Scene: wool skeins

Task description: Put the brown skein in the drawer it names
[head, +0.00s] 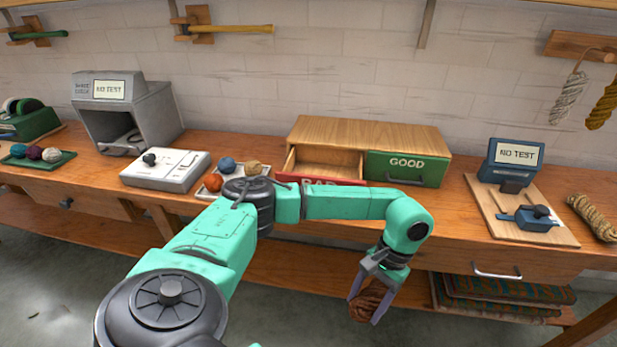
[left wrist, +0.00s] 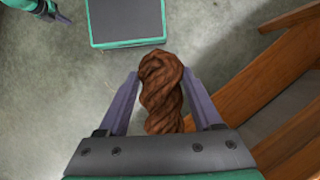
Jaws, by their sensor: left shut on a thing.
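The brown skein (head: 368,302) is a twisted hank of wool. My left gripper (head: 369,298) is shut on it, in front of the bench and below the bench top. In the left wrist view the skein (left wrist: 161,92) sits between the two fingers of my left gripper (left wrist: 160,105). The wooden drawer box stands on the bench. Its red drawer (head: 322,181), labelled BAD, is pulled open and looks empty inside where it shows. Its green drawer (head: 404,168), labelled GOOD, is shut. My left arm crosses in front of the red drawer and partly hides it.
A tester screen (head: 516,153) reads NO TEST, and a grey booth's screen (head: 109,90) reads NO TEST too. A white scale-like device (head: 165,168) and a tray of yarn balls (head: 212,182) stand left of the drawers. A tan skein (head: 593,217) lies at the right.

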